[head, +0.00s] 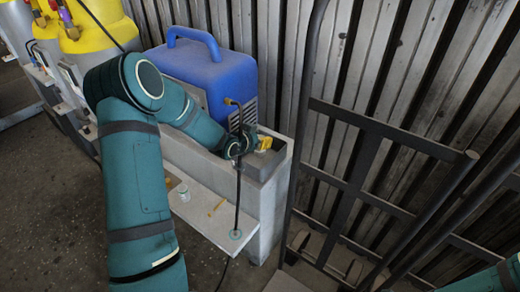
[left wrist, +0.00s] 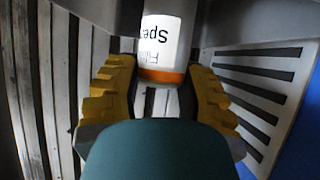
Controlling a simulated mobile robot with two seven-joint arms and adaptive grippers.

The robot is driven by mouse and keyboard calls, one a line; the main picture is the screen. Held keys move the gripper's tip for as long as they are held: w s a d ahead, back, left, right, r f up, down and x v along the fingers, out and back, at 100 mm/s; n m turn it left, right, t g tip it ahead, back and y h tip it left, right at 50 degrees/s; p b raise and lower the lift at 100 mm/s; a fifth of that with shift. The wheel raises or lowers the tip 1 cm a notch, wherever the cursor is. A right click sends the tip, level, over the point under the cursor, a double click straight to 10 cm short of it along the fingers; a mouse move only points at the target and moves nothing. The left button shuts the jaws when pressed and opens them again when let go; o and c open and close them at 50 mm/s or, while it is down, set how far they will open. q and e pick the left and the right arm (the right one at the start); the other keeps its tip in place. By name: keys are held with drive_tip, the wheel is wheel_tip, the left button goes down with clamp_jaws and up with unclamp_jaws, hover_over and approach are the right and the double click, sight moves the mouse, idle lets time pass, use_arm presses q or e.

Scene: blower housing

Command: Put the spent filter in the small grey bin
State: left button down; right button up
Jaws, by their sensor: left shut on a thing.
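My left gripper (head: 264,143) is at the right end of the grey bench, just right of the blue machine. In the left wrist view its yellow fingers (left wrist: 164,88) are shut on the spent filter (left wrist: 163,40), a light cylinder with a printed label and an orange band. The filter's far end is cut off by the frame top, and I cannot make it out in the head view. My right gripper is out of view.
The blue machine (head: 207,72) stands on the bench, close to my left arm. A dark hose (head: 239,180) hangs in front of the gripper. A dark metal rack (head: 360,165) stands to the right.

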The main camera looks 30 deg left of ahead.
use_arm(q)
drive_tip(key=shift+f+b, duration=0.3)
drive_tip(key=shift+f, duration=1.5)
drive_tip(key=shift+f, duration=0.1)
drive_tip(key=shift+f, duration=0.15)
drive_tip(key=c, duration=0.6)
unclamp_jaws()
